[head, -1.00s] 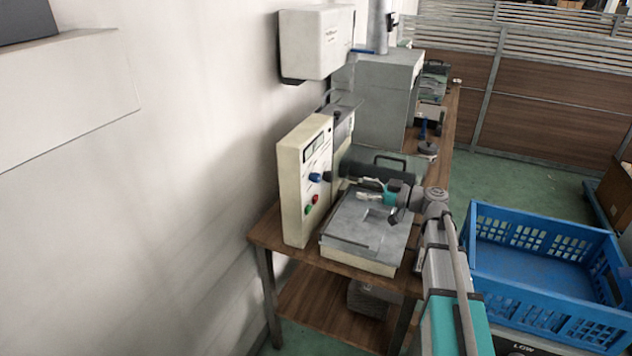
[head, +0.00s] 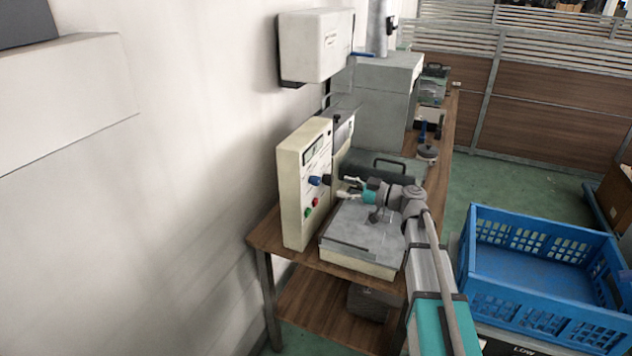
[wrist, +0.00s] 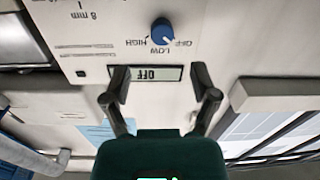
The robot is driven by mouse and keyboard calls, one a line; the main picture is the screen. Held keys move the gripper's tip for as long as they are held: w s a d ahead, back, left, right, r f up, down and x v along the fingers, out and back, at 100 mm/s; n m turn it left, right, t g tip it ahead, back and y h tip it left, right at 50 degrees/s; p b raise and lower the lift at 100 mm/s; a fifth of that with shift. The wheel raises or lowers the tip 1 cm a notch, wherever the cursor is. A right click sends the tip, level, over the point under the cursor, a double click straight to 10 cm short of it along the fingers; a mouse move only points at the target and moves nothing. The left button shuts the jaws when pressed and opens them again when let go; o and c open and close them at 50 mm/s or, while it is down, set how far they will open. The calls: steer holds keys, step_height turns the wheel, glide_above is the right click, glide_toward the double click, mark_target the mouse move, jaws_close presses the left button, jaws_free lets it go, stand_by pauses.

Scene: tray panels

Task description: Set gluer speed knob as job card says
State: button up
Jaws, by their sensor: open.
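The cream gluer panel (head: 292,190) stands on the bench against the wall. Its blue knob (head: 315,180) shows in the head view; in the wrist view the blue knob (wrist: 162,32) appears upside down, with OFF, LOW and HIGH printed around it. I cannot tell surely where its pointer is. A small display (wrist: 150,74) below it in that view reads OFF. My gripper (head: 348,188) is open and empty, in front of the panel to the right of the knob. In the wrist view my gripper (wrist: 160,78) has its fingers apart, not touching the knob.
A label reading LOW (head: 523,350) is partly visible below the blue crate (head: 545,290). Red and green buttons (head: 312,207) sit under the knob. A dark round part (head: 327,179) is beside the knob. A flat grey plate (head: 350,245) lies below my gripper.

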mark_target(319, 181)
steer(key=x, duration=0.8)
steer(key=shift+a, duration=0.15)
